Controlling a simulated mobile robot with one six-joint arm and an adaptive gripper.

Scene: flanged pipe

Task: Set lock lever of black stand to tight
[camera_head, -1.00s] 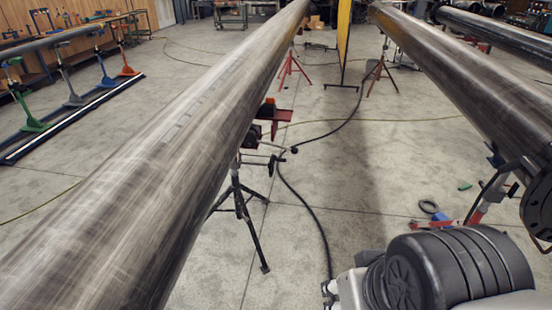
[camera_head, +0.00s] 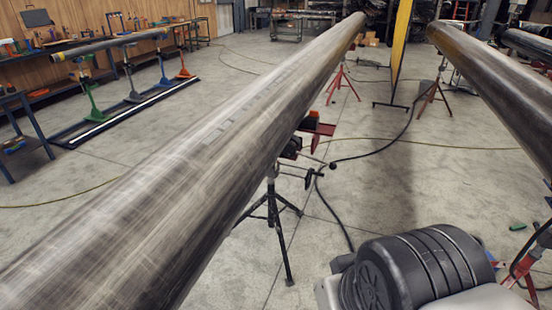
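A black stand (camera_head: 275,215) with spread tripod legs stands on the floor under the large steel pipe (camera_head: 200,155), near the picture's middle. The pipe hides part of the stand's top. Dark handle-like bars (camera_head: 312,172) stick out to the right at the stand's upper part. I cannot tell which of them is the lock lever or how it is set. My arm's dark rounded link shows at the bottom right, apart from the stand. My gripper is not in view.
A second large pipe (camera_head: 500,75) lies at the right, with a red stand (camera_head: 525,270) at the lower right. A black cable (camera_head: 335,215) runs across the floor by the black stand. A yellow panel (camera_head: 402,45) stands behind. Floor between the pipes is mostly clear.

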